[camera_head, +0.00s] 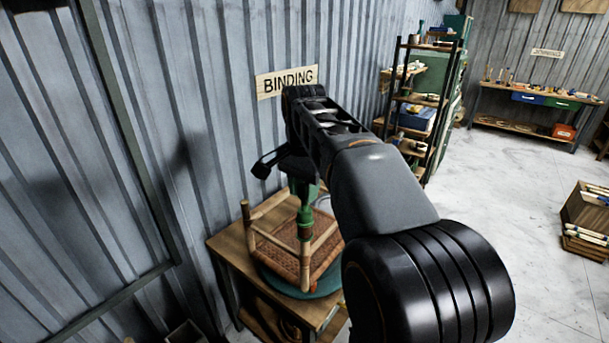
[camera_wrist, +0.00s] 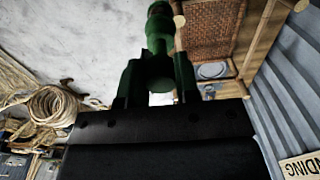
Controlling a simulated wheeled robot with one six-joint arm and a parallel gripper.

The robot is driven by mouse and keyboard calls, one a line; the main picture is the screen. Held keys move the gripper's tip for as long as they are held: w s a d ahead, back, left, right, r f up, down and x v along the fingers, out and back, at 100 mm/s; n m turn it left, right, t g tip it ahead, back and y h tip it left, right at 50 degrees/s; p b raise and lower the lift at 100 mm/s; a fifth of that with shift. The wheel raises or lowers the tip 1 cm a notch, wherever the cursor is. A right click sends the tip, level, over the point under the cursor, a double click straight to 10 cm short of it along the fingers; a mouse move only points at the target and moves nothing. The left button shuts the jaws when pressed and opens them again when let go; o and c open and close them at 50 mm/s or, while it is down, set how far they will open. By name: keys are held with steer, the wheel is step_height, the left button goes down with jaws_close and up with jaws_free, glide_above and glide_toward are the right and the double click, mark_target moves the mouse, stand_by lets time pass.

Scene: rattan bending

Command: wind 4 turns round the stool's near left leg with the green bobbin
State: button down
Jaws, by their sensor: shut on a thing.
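The stool (camera_head: 283,250) has light rattan legs and a brown woven seat. It stands on a green round turntable (camera_head: 330,287) on a wooden table. My gripper (camera_head: 306,194) is above the stool, mostly hidden by my arm, and is shut on the green bobbin (camera_head: 305,226). In the wrist view, the green bobbin (camera_wrist: 159,28) stands out past my gripper's fingers (camera_wrist: 159,82). The woven seat (camera_wrist: 212,25) is beside it. A pale leg end shows next to the bobbin; I cannot tell whether they touch or whether any turns are wound.
A ribbed metal wall with a BINDING sign (camera_head: 287,82) rises close behind the table (camera_head: 232,250). A loaded shelf rack (camera_head: 411,100) stands to the right. A rope coil (camera_wrist: 52,105) shows in the wrist view. Open floor (camera_head: 520,200) lies to the right.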

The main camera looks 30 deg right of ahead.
mark_target(304, 220)
steer(key=shift+f+b, duration=3.8)
steer(key=shift+f, duration=1.7)
steer(key=shift+r, duration=0.1)
